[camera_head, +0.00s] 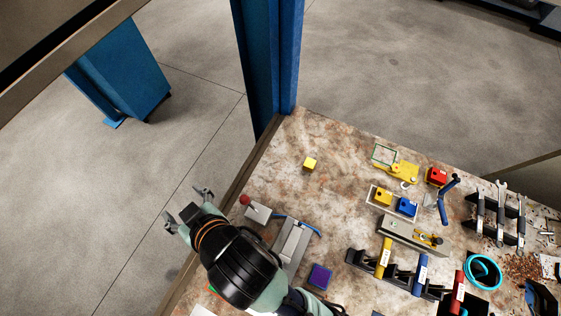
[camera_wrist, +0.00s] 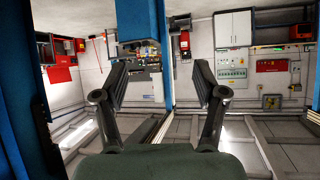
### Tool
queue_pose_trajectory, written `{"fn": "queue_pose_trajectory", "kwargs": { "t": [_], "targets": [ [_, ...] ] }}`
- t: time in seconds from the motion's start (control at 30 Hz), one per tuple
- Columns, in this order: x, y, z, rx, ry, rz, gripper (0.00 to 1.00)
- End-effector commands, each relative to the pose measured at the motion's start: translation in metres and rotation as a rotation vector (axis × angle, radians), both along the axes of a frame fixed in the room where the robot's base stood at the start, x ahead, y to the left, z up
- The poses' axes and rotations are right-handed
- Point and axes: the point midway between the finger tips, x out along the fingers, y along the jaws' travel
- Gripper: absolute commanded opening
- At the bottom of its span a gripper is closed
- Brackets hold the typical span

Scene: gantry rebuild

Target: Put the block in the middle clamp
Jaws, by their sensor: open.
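A small yellow block (camera_head: 309,163) sits alone on the worktable, near its far left. My gripper (camera_head: 187,211) is open and empty, past the table's left edge and over the floor, left of and apart from the block. In the wrist view the two fingers (camera_wrist: 160,88) are spread with nothing between them. A row of black fixtures with yellow (camera_head: 385,257), blue (camera_head: 420,275) and red (camera_head: 457,293) upright parts stands on the table. I cannot tell for sure which fixture is the middle clamp. The wrist view shows no block.
A grey vise-like device (camera_head: 292,241) with a blue bar and a red-knobbed block (camera_head: 257,211) stand near my arm. A blue post (camera_head: 268,65) rises behind the table. Tabletop around the yellow block is clear.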

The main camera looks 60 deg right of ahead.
Motion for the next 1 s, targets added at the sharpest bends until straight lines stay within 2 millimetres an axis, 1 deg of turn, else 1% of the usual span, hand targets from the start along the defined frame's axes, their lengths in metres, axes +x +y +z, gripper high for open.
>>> {"fn": "queue_pose_trajectory", "kwargs": {
  "t": [0.03, 0.17, 0.2, 0.27, 0.3, 0.37, 0.4, 0.47, 0.5, 0.57, 0.6, 0.67, 0.7, 0.8, 0.83, 0.9, 1.0],
  "targets": [
    [0.008, -0.019, -0.016, 0.021, 0.038, -0.050, 0.71],
    [0.021, -0.066, -0.053, 0.084, 0.147, -0.176, 0.71],
    [0.023, -0.082, -0.065, 0.105, 0.181, -0.217, 0.71],
    [0.025, -0.106, -0.083, 0.142, 0.234, -0.284, 0.71],
    [0.026, -0.124, -0.095, 0.168, 0.270, -0.332, 0.71],
    [0.023, -0.153, -0.114, 0.212, 0.327, -0.411, 0.71],
    [0.020, -0.173, -0.127, 0.244, 0.368, -0.468, 0.71],
    [0.011, -0.208, -0.149, 0.303, 0.434, -0.567, 0.71],
    [0.002, -0.232, -0.164, 0.348, 0.482, -0.641, 0.71],
    [-0.018, -0.271, -0.186, 0.423, 0.558, -0.760, 0.71],
    [-0.034, -0.295, -0.200, 0.478, 0.610, -0.843, 0.71],
    [-0.061, -0.327, -0.218, 0.559, 0.681, -0.961, 0.71],
    [-0.077, -0.342, -0.226, 0.605, 0.720, -1.026, 0.71],
    [-0.105, -0.363, -0.237, 0.679, 0.783, -1.126, 0.71],
    [-0.109, -0.366, -0.238, 0.692, 0.792, -1.142, 0.71],
    [-0.114, -0.369, -0.239, 0.704, 0.804, -1.160, 0.71],
    [-0.114, -0.368, -0.242, 0.705, 0.806, -1.160, 0.71]
  ]
}}
